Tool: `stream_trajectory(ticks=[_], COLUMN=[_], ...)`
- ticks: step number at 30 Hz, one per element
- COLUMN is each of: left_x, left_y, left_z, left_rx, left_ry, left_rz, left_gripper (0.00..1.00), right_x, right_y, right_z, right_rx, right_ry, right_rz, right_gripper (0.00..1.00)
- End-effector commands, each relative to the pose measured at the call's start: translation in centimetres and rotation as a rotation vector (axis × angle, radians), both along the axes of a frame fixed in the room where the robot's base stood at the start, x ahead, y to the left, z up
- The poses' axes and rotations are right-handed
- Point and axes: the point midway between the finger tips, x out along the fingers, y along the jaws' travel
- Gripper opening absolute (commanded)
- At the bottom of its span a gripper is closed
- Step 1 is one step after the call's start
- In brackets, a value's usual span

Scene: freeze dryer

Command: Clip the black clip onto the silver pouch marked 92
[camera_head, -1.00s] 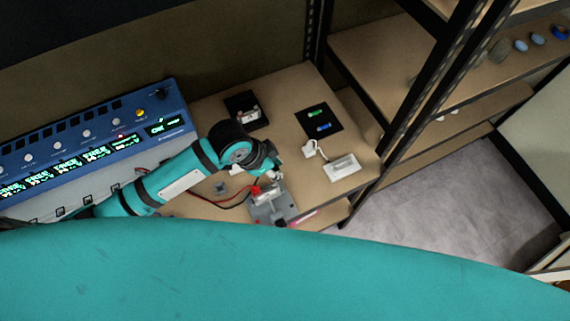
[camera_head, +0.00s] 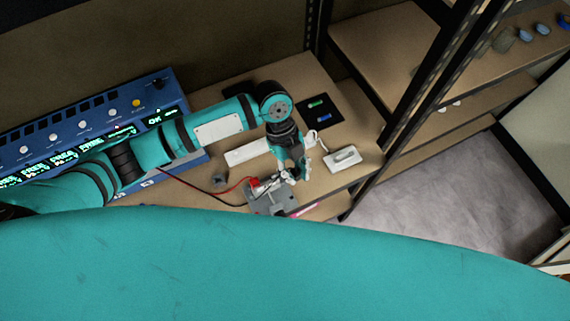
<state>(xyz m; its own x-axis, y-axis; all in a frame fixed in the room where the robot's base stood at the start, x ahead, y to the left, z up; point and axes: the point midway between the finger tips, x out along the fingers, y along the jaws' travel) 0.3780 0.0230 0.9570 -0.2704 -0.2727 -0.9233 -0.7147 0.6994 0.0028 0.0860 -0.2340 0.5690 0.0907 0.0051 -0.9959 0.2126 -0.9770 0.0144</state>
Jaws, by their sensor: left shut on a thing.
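My left gripper (camera_head: 299,177) points down over the table, just right of a small grey fixture (camera_head: 262,203). It is shut on a small dark thing, seemingly the black clip, mostly hidden by the fingers. A small silver piece, likely the silver pouch (camera_head: 271,184), lies on the fixture close to the left of the fingertips. I cannot read any number on it, and cannot tell whether the clip touches it. A red clip (camera_head: 255,182) on a red wire is at the pouch's left end. A black wire runs beside the red one. My right gripper is not in view.
A white device (camera_head: 343,158) stands close right of the gripper. A black mat (camera_head: 322,112) with green and blue items lies behind. A blue instrument panel (camera_head: 90,123) stands at left. Dark shelf posts (camera_head: 401,117) rise beyond the table's right edge.

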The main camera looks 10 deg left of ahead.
Motion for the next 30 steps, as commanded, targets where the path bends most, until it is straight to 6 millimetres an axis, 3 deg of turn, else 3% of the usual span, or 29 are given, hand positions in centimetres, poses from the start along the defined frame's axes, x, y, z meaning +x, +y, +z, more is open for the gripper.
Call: stream_trajectory(ticks=[5,9,15,21,30], left_x=[0.0,0.3,1.4,2.2,2.2], left_y=[0.1,1.5,4.2,5.8,6.0], left_z=[-0.3,-0.3,0.3,0.9,0.0], left_rx=[0.005,0.007,0.005,-0.002,-0.007], left_ry=[-0.004,-0.002,0.001,0.002,0.001], left_rz=[-0.57,-1.013,-1.515,-1.753,-1.785], left_gripper=[0.0,0.0,0.0,0.0,0.0], right_x=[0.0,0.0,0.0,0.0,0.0], right_y=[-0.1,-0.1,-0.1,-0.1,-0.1], right_z=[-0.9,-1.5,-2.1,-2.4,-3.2], right_rx=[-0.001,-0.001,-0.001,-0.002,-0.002], right_ry=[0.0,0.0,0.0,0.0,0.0], right_rz=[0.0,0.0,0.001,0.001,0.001], right_gripper=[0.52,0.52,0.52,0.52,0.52])
